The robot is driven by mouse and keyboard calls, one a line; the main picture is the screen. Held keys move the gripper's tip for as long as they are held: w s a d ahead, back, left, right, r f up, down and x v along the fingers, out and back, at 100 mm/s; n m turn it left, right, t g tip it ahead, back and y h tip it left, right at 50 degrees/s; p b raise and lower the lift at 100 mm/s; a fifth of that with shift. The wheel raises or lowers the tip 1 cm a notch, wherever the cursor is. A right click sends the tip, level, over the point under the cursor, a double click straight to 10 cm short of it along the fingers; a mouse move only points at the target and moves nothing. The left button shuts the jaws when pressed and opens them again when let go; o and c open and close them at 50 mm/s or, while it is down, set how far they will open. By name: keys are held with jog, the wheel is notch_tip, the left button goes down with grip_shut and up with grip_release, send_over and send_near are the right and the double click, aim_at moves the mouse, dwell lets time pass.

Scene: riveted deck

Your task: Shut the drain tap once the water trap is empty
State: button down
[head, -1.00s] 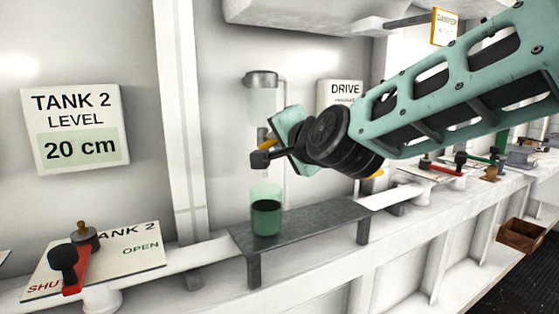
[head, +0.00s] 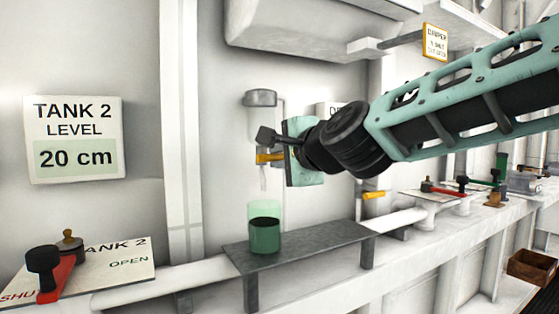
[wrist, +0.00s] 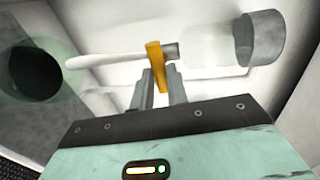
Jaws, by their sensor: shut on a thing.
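The water trap is a clear bowl (head: 259,122) under a grey cap (head: 260,98) on the wall. In the wrist view its bowl (wrist: 208,47) looks pale, with no water line that I can make out. The drain tap's yellow handle (head: 268,157) lies level in the head view and crosswise to the pale spout (wrist: 105,60) in the wrist view. My gripper (wrist: 159,84) is shut on this handle (wrist: 155,62), a finger on each side. A green glass (head: 264,238) with dark liquid stands below the spout. I see no clear stream between them.
The glass stands on a grey shelf (head: 305,248). At the left, a red lever (head: 55,280) on the Tank 2 plate points toward SHUT. A sign (head: 75,140) reads Tank 2 level 20 cm. Another yellow lever (head: 374,195) sits below my arm. More levers stand farther right.

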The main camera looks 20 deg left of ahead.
jog(key=c, duration=1.4)
grip_release()
jog(key=shift+b+v, duration=5.55)
jog(key=shift+v, duration=3.15)
